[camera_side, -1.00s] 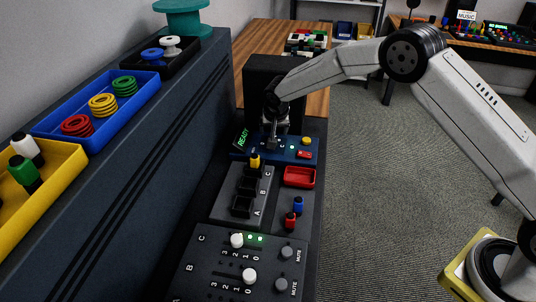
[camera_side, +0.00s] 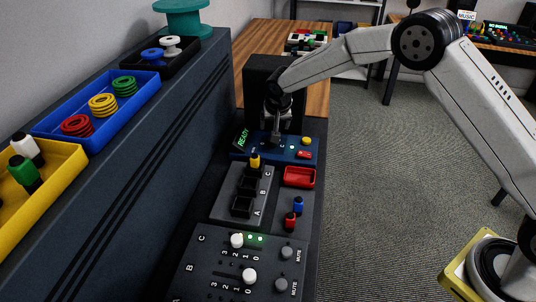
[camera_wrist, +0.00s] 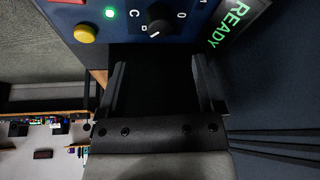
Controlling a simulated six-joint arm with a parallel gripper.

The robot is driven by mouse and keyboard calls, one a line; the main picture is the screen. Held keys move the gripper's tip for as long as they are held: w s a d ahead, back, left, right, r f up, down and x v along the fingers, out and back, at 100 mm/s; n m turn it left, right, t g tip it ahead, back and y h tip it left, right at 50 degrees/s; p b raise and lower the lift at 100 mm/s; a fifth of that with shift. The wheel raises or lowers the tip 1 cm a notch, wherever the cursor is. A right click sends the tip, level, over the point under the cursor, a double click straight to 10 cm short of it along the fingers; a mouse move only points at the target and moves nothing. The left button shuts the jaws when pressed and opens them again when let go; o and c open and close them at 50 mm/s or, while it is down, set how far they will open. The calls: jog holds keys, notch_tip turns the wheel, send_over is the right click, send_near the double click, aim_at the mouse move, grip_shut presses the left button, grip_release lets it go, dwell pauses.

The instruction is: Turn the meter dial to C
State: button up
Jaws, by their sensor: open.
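The meter (camera_side: 270,155) is a blue panel below my gripper in the side view. Its dial (camera_wrist: 160,22) is a round black knob at the top of the wrist view, marked 0, B and C around it. A small white mark shows on the knob's lower edge, nearer B than C; its exact setting is hard to tell. My gripper (camera_wrist: 160,68) is open, its two dark fingers apart with nothing held between them. In the side view my gripper (camera_side: 277,138) hangs over the meter and partly hides the dial. The fingers look apart from the knob.
A READY display (camera_wrist: 238,18), a green light (camera_wrist: 109,13) and a yellow button (camera_wrist: 85,33) surround the dial. A dark box (camera_side: 262,85) stands behind.

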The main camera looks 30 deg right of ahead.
jog(key=shift+s+d+n+t+y, duration=0.15)
jog(key=shift+d+n+y, duration=0.2)
jog(key=shift+n, duration=0.6)
jog(key=shift+s+d+n+t+y, duration=0.15)
jog(key=shift+d+n+y, duration=0.15)
jog(key=shift+n, duration=0.65)
jog(key=shift+w, duration=0.1)
jog(key=shift+x, duration=3.9)
jog(key=shift+a, duration=0.1)
grip_shut()
